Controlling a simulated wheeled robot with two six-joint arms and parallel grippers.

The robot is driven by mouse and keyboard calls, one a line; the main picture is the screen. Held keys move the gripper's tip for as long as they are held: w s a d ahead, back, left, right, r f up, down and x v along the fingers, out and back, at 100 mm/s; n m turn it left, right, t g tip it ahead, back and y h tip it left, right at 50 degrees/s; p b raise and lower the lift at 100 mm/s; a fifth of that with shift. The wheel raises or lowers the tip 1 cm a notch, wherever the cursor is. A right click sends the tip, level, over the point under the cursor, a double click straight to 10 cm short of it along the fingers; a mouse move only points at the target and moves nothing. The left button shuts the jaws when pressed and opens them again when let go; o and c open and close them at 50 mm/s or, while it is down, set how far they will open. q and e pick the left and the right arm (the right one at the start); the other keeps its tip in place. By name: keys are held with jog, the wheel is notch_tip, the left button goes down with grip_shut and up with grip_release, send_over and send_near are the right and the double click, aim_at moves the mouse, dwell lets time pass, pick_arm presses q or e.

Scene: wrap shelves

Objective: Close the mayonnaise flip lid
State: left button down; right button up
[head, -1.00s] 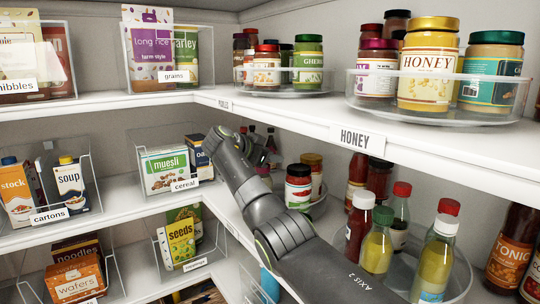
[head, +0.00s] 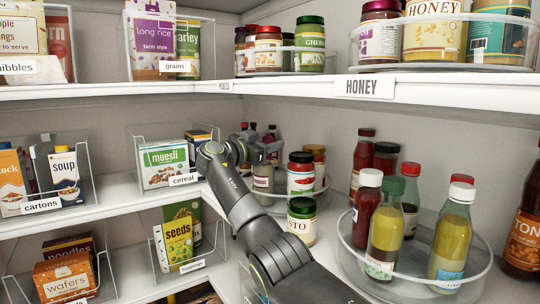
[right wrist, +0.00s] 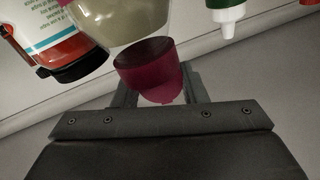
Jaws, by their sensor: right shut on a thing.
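My right arm reaches into the corner of the middle shelf in the head view, and its gripper (head: 262,158) is over a pale bottle (head: 263,181). In the right wrist view, a maroon cap (right wrist: 147,65) on a pale olive bottle (right wrist: 118,18) sits between the fingers of my right gripper (right wrist: 160,92). The gripper is shut on this cap. I cannot read a mayonnaise label, and whether the flip lid is fully closed cannot be told. My left gripper is not in view.
A round clear tray (head: 350,240) holds sauce bottles farther right. The cereal bin (head: 140,178) stands to the left. The upper shelf edge (head: 300,84) passes above.

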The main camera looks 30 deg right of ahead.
jog(key=shift+a+h+b, duration=0.1)
jog(key=shift+h+b, duration=0.2)
jog(key=o, duration=0.9)
jog(key=shift+o, duration=0.2)
jog(key=shift+s+a+f, duration=0.1)
jog(key=shift+a+f, duration=0.1)
jog(key=shift+a, duration=0.2)
jog(key=b+v, duration=0.6)
jog(key=v, duration=1)
jog(key=shift+s+a, duration=0.15)
jog(key=shift+a, duration=0.1)
